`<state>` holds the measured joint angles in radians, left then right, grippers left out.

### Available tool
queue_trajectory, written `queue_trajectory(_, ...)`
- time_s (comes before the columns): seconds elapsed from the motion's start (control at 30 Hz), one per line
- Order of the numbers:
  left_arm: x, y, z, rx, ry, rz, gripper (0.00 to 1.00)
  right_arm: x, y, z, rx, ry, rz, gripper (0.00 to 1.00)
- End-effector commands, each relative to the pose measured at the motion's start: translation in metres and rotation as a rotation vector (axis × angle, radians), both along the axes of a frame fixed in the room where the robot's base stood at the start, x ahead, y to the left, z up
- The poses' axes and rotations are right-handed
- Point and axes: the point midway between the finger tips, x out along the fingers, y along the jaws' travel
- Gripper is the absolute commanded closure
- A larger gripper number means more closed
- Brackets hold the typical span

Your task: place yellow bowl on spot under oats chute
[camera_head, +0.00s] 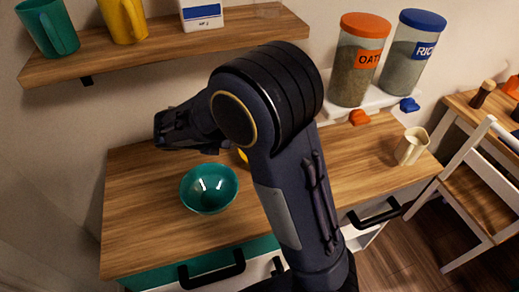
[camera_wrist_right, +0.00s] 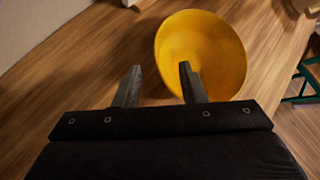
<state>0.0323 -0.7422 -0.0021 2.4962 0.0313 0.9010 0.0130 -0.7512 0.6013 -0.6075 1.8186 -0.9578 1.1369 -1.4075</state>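The yellow bowl (camera_wrist_right: 208,45) is large in the right wrist view, on the wooden counter. In the head view only a sliver of the bowl (camera_head: 243,155) shows behind my arm. My right gripper (camera_wrist_right: 160,68) is open, with its fingers apart. The bowl's left rim shows between the fingertips and the right finger overlaps its wall; contact cannot be told. The fingers cannot be made out in the head view. The oats jar (camera_head: 356,62) has an orange lid, and its orange chute (camera_head: 359,117) hangs above the counter. My left gripper is not in view.
A teal bowl (camera_head: 208,190) stands on the counter (camera_head: 140,225), left of the yellow one. A rice jar (camera_head: 412,55) with a blue chute (camera_head: 409,104) is beside the oats. A cream pitcher (camera_head: 411,147) stands at the right. A shelf (camera_head: 170,48) holds cups above.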

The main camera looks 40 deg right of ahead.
Motion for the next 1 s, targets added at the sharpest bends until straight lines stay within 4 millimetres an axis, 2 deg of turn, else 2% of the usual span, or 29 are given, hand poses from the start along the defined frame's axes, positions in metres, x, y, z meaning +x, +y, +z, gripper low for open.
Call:
queue_trajectory(0.5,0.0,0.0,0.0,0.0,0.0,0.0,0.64,0.013,-0.048,-0.045,0.001,0.002,-0.002,0.63)
queue_trajectory(0.8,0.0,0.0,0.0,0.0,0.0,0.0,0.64,0.014,-0.051,-0.047,0.001,0.0,-0.001,0.63)
queue_trajectory(1.0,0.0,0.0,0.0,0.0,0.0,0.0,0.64,0.014,-0.051,-0.047,0.001,0.0,-0.001,0.89)
